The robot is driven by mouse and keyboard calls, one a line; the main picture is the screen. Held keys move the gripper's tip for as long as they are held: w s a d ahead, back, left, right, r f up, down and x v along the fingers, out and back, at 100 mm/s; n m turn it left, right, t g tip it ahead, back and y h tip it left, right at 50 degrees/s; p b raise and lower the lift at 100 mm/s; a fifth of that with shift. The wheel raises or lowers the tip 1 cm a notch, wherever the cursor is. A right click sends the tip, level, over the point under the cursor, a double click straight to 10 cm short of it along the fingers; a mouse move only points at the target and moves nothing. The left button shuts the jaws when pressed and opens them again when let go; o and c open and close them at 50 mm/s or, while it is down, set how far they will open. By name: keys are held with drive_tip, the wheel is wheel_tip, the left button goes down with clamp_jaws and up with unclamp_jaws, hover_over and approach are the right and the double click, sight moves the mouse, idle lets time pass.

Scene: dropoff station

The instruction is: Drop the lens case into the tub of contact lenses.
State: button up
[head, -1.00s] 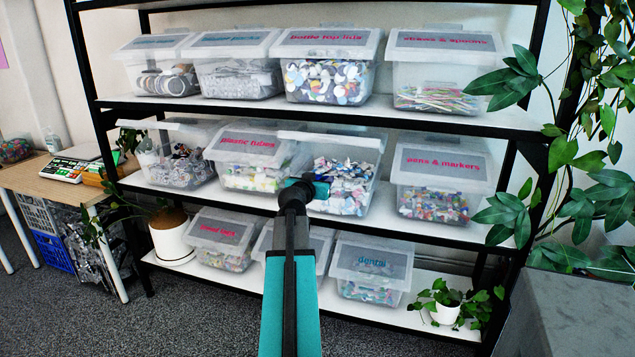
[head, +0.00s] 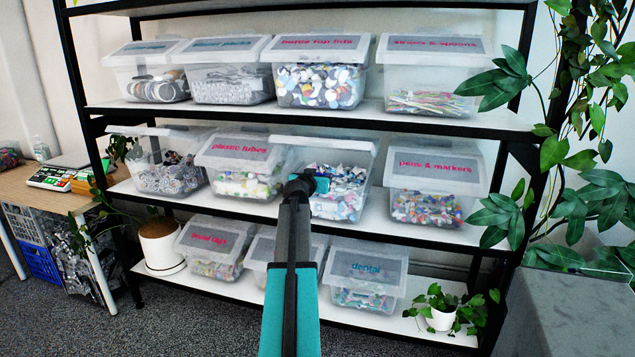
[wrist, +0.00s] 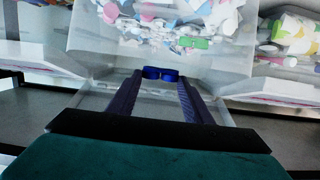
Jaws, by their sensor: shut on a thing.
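My gripper (wrist: 160,76) is shut on a small blue two-lobed lens case (wrist: 161,73), held at the fingertips in the wrist view. In the head view my gripper (head: 303,181) is at the middle shelf, at the front of an open clear tub (head: 359,201) of mixed white, blue and pink pieces. In the wrist view the contents of this tub (wrist: 215,68) lie beyond the case, which appears near the tub's front edge. Its label is not readable, so I cannot tell whether it is the contact lenses tub. Another open tub (head: 173,179) with greyish pieces stands at the left.
The plastic tubes tub (head: 241,166) stands left of my gripper, and the pens & markers tub (head: 436,186) right. Closed tubs fill the upper shelf. The dental tub (head: 366,278) stands below. Leafy plants (head: 590,205) hang at the right.

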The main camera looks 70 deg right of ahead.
drive_tip(key=shift+d, duration=0.65)
drive_tip(key=o, duration=1.1)
drive_tip(key=shift+a, duration=0.15)
drive_tip(key=b+v, duration=0.1)
drive_tip(key=v, duration=1.2)
drive_tip(key=shift+a, duration=0.3)
drive_tip(key=shift+w, duration=0.15)
